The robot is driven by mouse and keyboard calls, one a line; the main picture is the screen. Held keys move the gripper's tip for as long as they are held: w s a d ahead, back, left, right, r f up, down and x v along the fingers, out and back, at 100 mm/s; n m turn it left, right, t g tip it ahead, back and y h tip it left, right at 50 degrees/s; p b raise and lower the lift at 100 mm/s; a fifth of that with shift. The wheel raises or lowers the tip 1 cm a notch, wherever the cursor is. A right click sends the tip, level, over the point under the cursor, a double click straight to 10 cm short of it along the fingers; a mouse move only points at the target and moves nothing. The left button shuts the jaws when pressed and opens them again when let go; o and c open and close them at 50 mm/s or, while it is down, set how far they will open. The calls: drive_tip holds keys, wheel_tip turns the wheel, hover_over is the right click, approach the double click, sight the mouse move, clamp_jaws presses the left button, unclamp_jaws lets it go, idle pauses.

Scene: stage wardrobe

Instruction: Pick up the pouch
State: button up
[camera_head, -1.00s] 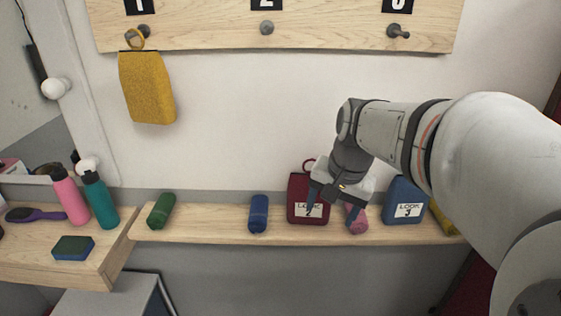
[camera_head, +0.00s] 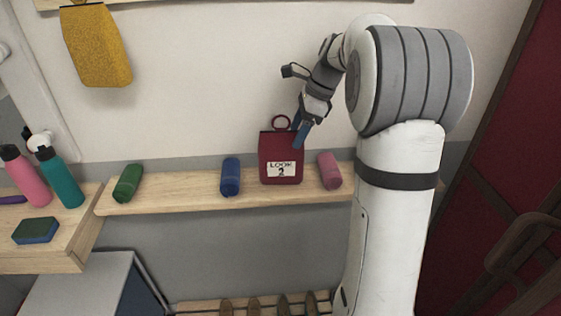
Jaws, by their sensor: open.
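A dark red pouch (camera_head: 281,152) with a white label reading "LOOK 2" stands upright on the wooden shelf (camera_head: 205,198). I cannot tell whether a finger touches the pouch. A yellow pouch (camera_head: 97,48) hangs at the upper left; its hook is out of view.
A blue roll (camera_head: 231,177) and a pink roll (camera_head: 329,171) flank the red pouch; a green roll (camera_head: 128,183) lies further left. Bottles (camera_head: 60,178) and a sponge (camera_head: 36,230) stand on the left counter. My arm hides the shelf's right end.

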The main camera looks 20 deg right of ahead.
sight(281, 150)
drive_tip(key=x, duration=0.5)
drive_tip(key=shift+s+f, duration=0.1)
drive_tip(key=shift+s, duration=0.05)
drive_tip(key=shift+c, duration=0.4)
drive_tip(key=c, duration=1.1)
